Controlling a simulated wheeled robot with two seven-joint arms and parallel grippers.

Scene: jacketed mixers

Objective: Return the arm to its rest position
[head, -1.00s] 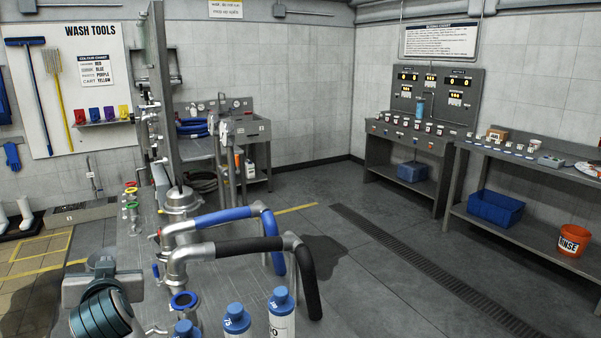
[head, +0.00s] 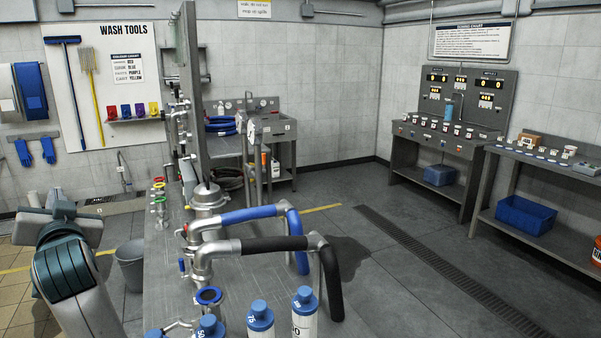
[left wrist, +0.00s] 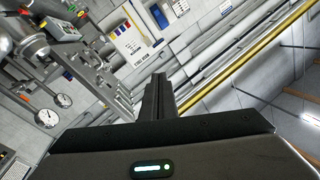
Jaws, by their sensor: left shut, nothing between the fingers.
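My left arm rises at the lower left of the head view, with its dark green joint and pale grey wrist part. My left gripper (head: 55,213) is at its upper end, over the tiled floor and apart from the steel bench. Its fingers are hard to make out there. In the left wrist view the dark fingers (left wrist: 158,92) are together and empty, with nothing touching them. My right gripper is not in view.
The steel bench (head: 160,270) with pipes, a blue hose (head: 250,214), a black hose (head: 262,244) and blue-capped bottles (head: 260,316) stands right of my left arm. A grey bucket (head: 131,265) is between them. Open floor (head: 420,290) lies farther right.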

